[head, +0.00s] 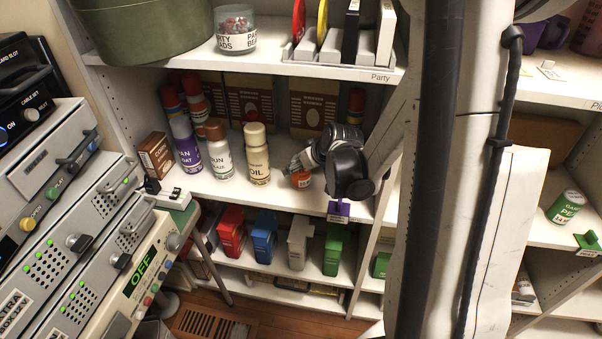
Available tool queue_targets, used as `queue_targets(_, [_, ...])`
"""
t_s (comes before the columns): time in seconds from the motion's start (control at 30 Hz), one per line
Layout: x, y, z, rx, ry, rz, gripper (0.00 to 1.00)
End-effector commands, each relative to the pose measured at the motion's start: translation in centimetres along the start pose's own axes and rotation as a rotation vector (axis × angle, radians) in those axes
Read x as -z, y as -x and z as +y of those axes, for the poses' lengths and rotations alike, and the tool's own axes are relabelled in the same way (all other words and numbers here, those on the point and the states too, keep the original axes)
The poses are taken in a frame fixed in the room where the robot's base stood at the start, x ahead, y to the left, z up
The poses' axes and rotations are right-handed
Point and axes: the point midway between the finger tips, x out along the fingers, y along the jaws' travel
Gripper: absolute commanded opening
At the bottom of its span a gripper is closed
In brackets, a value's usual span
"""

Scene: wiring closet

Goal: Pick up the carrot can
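A small can with an orange-red label (301,179) stands on the middle shelf, right of the cream oil bottle; its lettering is too small to read, but it may be the carrot can. My gripper (303,162) is at this can, coming from the right, with its dark body over the shelf front. The fingers are at the can's top and partly cover it. I cannot tell whether they touch it or how far apart they are.
A cream oil bottle (256,154) stands close left of the can, with more spray bottles (218,152) beyond. Brown boxes (313,108) stand behind. A green can (566,207) stands on the right shelf.

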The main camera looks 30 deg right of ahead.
Motion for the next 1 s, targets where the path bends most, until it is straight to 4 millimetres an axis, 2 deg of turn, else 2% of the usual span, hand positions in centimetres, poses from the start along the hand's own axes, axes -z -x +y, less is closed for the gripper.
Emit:
queue_targets(0.23, [0.01,-0.04,-0.02,0.0,0.0,0.0,0.68])
queue_targets(0.7, [0.03,-0.02,-0.02,0.0,0.0,0.0,0.05])
queue_targets(1.0, [0.21,0.21,-0.02,0.0,0.0,0.0,0.04])
